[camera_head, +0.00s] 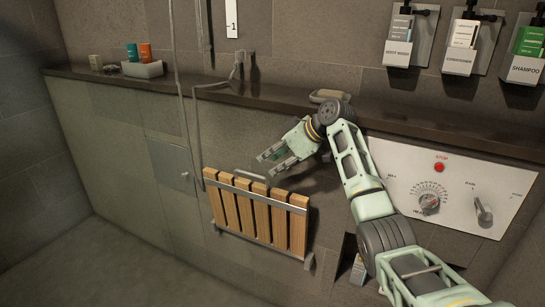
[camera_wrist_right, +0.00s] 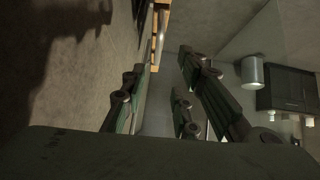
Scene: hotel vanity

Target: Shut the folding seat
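The folding seat (camera_head: 248,213) is a row of light wooden slats with grey metal bars, on the tiled wall left of the control panel. Its slats stand steeply raised from the hinge side at the bottom. I cannot tell whether it lies fully flat against the wall. My right gripper (camera_head: 269,162) is open and empty, just above the seat's top edge, its fingers pointing left. I cannot tell if it touches the seat. In the right wrist view the two finger pairs (camera_wrist_right: 158,88) are apart, and a wooden edge of the seat (camera_wrist_right: 160,20) shows at the top. My left gripper is not in view.
A dark ledge (camera_head: 270,97) runs above the seat, with a soap dish (camera_head: 327,96) on it. A shower hose (camera_head: 181,95) hangs to the left. A white control panel (camera_head: 455,187) with knobs is at the right. The floor at lower left is clear.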

